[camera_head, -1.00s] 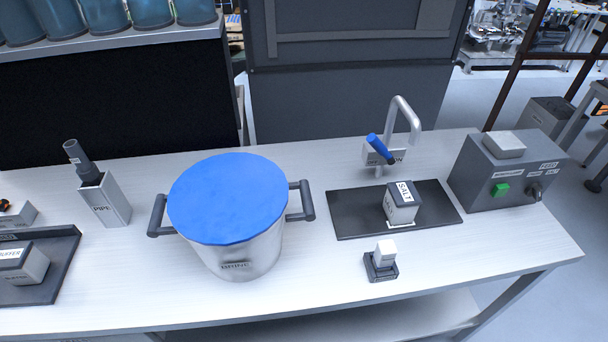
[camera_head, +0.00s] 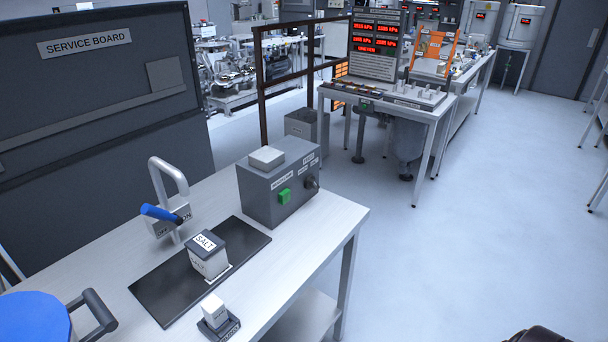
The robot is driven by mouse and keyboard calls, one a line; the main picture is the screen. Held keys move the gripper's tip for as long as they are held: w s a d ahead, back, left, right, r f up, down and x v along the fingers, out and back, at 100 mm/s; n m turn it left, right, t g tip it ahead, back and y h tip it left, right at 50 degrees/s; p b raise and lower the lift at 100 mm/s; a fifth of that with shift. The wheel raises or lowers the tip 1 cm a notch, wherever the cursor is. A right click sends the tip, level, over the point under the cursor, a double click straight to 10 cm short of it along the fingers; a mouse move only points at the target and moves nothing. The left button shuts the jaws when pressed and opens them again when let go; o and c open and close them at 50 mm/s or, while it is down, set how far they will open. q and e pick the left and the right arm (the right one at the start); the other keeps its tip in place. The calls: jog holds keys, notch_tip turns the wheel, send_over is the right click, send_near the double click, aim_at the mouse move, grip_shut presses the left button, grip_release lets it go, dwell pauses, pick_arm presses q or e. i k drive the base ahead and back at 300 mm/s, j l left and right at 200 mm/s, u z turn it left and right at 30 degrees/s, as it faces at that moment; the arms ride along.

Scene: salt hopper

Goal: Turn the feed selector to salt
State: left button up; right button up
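A grey control box (camera_head: 277,188) stands at the right end of the white bench. Its front has a green button (camera_head: 285,196) and, to the right, a dark selector knob (camera_head: 312,184) with small labels above it. The labels and the knob's pointing direction are too small to read surely. A box labelled SALT (camera_head: 209,257) sits on a black mat (camera_head: 160,291) to the left of the control box. Neither gripper is in view.
A tap (camera_head: 168,183) with a blue lever stands behind the mat. A small block on a dark base (camera_head: 215,316) is in front. A blue-lidded pot (camera_head: 38,318) is at lower left. Open floor (camera_head: 450,240) lies right of the bench. Another bench (camera_head: 395,100) stands beyond.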

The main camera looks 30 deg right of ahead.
aim_at(310, 182)
jog(key=k+z, duration=0.1)
jog(key=z, duration=0.75)
